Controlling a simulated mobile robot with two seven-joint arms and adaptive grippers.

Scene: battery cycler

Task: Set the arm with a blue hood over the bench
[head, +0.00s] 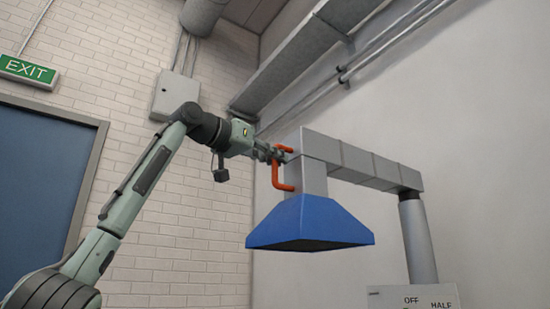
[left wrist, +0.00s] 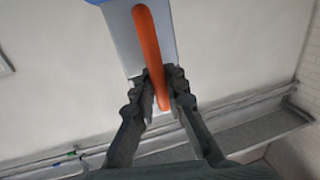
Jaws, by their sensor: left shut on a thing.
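The extraction arm (head: 362,163) is a grey jointed duct on a round grey post (head: 418,240) at the right. A blue hood (head: 310,221) hangs from its left end by a short grey drop. An orange handle (head: 276,176) is on the left side of that drop. My left gripper (head: 279,153) is at the upper part of the handle. In the left wrist view the orange handle (left wrist: 147,45) runs between the two fingers, and the gripper (left wrist: 160,88) is shut on it. My right gripper is not in view. The bench is not in view.
A panel (head: 420,298) marked OFF and HALF stands at the lower right by the post. Pipes and ducting (head: 300,62) run along the wall above. A grey wall box (head: 175,96), an EXIT sign (head: 28,71) and a blue door (head: 40,180) are at the left.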

